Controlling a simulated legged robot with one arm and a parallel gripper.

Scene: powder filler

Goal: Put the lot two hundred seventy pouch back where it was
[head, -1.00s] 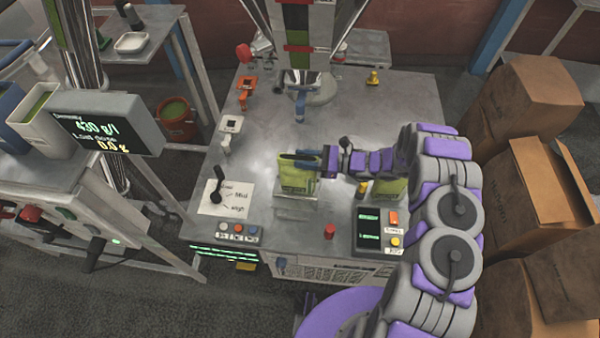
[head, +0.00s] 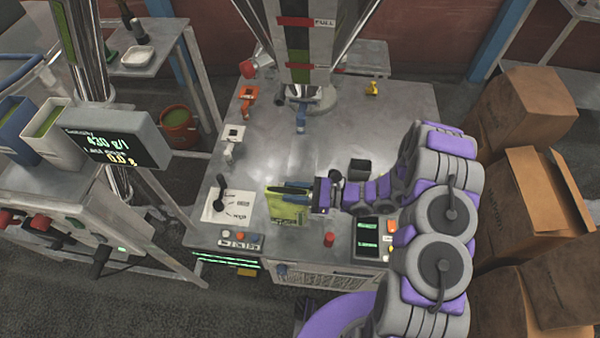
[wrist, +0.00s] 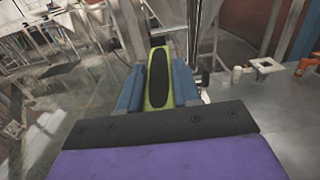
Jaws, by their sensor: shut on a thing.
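My gripper (head: 297,187) is shut on a green pouch (head: 287,208) near the front of the metal worktop. The pouch is slightly tilted, just right of the white lever plate; I cannot tell whether it touches the worktop. In the wrist view the green pouch (wrist: 158,75), with a dark oval on it, sits between the two blue fingers (wrist: 158,92). No lot number is legible on it. My arm covers the worktop to the right of it.
The lever plate (head: 228,207) and buttons (head: 240,240) lie left. A red knob (head: 330,239) and control panel (head: 367,235) are at the front right. A small dark block (head: 360,168) stands behind my arm. The middle of the worktop (head: 320,140) is clear.

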